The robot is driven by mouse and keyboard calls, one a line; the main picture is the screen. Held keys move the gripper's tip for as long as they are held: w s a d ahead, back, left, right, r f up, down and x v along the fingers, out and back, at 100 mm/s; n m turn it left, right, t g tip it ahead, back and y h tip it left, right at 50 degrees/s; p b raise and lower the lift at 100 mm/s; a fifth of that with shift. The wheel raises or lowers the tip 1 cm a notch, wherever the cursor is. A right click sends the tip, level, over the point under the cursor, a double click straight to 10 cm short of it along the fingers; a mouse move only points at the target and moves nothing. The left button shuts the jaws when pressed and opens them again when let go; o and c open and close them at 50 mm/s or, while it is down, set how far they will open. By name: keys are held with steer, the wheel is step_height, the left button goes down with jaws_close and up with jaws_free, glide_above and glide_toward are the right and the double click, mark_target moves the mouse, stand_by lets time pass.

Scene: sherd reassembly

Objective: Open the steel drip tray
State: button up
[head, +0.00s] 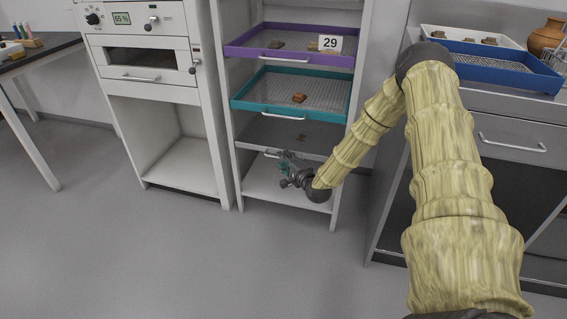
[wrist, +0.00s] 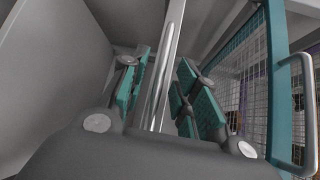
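The steel drip tray (head: 285,132) is the grey tray below the teal one in the white rack, closed in as far as I can see. A small sherd-like piece shows on it. My gripper (head: 284,160) is at the tray's front, partly covering its handle. In the wrist view a steel handle bar (wrist: 164,75) runs between the two teal-padded fingers of my gripper (wrist: 163,70). The fingers stand apart on either side of the bar, with narrow gaps visible.
Above are the teal tray (head: 345,108), whose handle (wrist: 307,110) is near my gripper's right side, and the purple tray (head: 345,60) marked 29. A white oven cabinet (head: 145,70) stands left and a drawer bench (head: 510,140) right. The floor in front is clear.

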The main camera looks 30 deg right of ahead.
steer(key=shift+w, duration=0.4)
jaws_close()
